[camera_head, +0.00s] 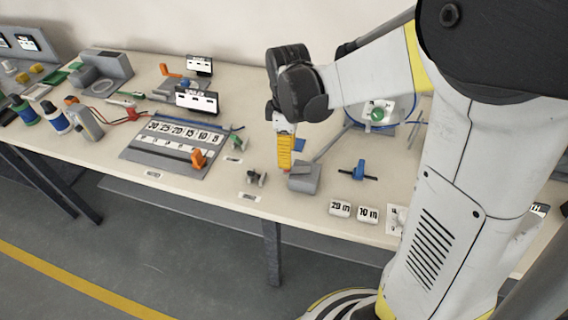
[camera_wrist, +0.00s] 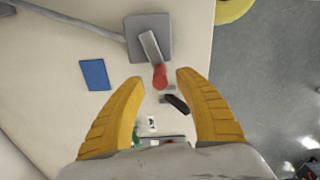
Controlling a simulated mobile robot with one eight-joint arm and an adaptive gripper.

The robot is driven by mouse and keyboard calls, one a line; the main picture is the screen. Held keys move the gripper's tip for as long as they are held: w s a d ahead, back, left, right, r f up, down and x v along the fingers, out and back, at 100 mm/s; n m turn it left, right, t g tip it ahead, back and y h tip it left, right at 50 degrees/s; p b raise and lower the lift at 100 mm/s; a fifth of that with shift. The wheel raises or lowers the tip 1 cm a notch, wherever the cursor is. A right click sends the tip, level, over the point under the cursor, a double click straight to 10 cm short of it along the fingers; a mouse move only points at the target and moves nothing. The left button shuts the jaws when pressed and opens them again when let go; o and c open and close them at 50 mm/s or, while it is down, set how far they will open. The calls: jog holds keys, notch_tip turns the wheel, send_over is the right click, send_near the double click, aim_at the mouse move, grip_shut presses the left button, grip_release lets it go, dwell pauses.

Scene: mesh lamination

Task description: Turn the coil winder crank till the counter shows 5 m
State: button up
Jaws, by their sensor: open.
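In the wrist view a grey block (camera_wrist: 165,22) carries a pale crank arm (camera_wrist: 149,45) that ends in a red knob (camera_wrist: 159,77). My gripper (camera_wrist: 158,79) is open, with a yellow finger on either side of the knob and visible gaps to it. In the head view my gripper (camera_head: 285,165) points down beside the grey block (camera_head: 304,182); the red knob cannot be made out there. A rod leads from the block toward a reel with a green hub (camera_head: 378,111), partly hidden by my arm. I cannot make out a counter reading.
A blue card (camera_wrist: 95,74) lies left of the crank. A blue-handled tool (camera_head: 358,171), white number tiles (camera_head: 340,208) and small dark clamps (camera_head: 256,178) lie nearby. A grey numbered board (camera_head: 135,154) is to the left. The table's front edge is close.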

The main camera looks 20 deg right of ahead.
notch_tip(320, 180, down, 6)
jog(key=shift+r+b, duration=0.1)
jog(key=shift+b, duration=0.85)
grip_shut()
